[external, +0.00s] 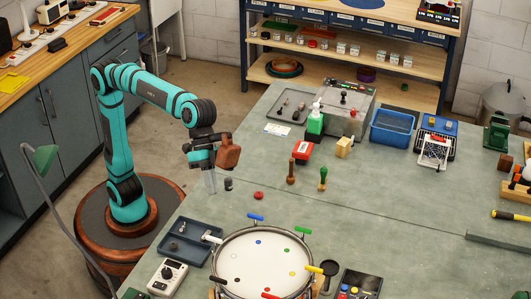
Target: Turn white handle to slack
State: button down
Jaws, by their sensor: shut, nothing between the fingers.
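A round drum (262,265) with a pale head stands at the front edge of the bench. Coloured handles sit around its rim. The white handle (212,238) is at the drum's upper left, beside a dark tray. My gripper (212,191) is shut and empty. It points down above the bench's left edge, behind the white handle and apart from it. The handle's exact turn is too small to tell.
Blue (255,217), green (303,230), yellow (314,269), red (270,295) and black (222,281) handles ring the drum. A dark tray (176,246) lies left of the white handle. A red disc (258,195) lies behind the drum. The bench's middle right is clear.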

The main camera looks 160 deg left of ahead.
send_near(214, 244)
jog(key=s+a+f, duration=0.1)
jog(key=a+f, duration=0.2)
jog(key=f, duration=0.1)
jog(key=shift+w+d+f, duration=0.2)
jog(key=shift+w+d, duration=1.15)
jog(key=shift+d, duration=0.1)
jog(key=shift+d+n+y, duration=0.25)
jog(key=shift+n+y, duration=0.2)
jog(key=shift+n, duration=0.25)
jog(key=shift+d+n+y, duration=0.25)
jog(key=shift+n+y, duration=0.2)
jog(key=shift+n, duration=0.25)
